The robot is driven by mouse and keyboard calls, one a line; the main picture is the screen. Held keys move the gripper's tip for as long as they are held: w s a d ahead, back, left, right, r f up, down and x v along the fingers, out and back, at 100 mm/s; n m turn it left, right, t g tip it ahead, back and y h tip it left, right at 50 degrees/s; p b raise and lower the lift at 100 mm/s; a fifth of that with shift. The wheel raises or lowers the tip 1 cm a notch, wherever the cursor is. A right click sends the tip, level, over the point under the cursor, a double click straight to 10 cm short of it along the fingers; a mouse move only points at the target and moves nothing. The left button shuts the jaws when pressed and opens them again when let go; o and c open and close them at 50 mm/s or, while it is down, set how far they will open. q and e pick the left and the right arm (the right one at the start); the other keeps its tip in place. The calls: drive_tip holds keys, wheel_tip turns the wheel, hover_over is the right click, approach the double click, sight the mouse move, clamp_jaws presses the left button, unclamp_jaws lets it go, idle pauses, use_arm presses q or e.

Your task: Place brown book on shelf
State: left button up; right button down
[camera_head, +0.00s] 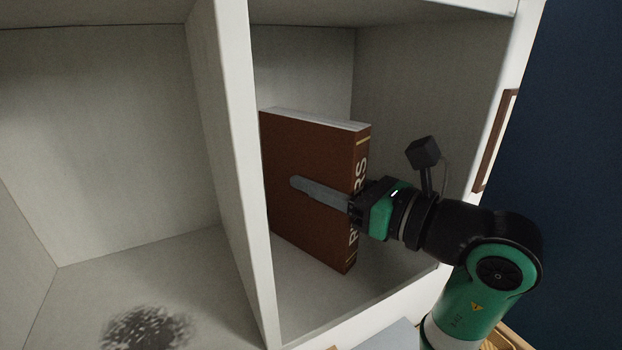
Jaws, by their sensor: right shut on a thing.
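The brown book (309,150) stands upright inside the right compartment of the white shelf (231,130), its lettered spine facing outward. My right gripper (318,190) is shut on the book from the spine side, with one grey finger lying along the near cover. The other finger is hidden behind the book. The book's lower edge is close to the compartment floor; I cannot tell whether it touches. My left gripper is not in view.
A vertical divider stands just left of the book. The left compartment is empty apart from a dark speckled patch (147,328) on its floor. The compartment's right wall (430,90) is beyond my right gripper. A framed item (494,142) is at the right.

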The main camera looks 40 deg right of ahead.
drive_tip(key=shift+w+r, duration=0.1)
drive_tip(key=c, duration=0.8)
unclamp_jaws()
drive_tip(key=shift+f, duration=0.2)
drive_tip(key=shift+c, duration=0.2)
drive_tip(key=o, duration=0.4)
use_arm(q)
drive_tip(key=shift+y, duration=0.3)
use_arm(e)
drive_tip(key=shift+o, duration=0.2)
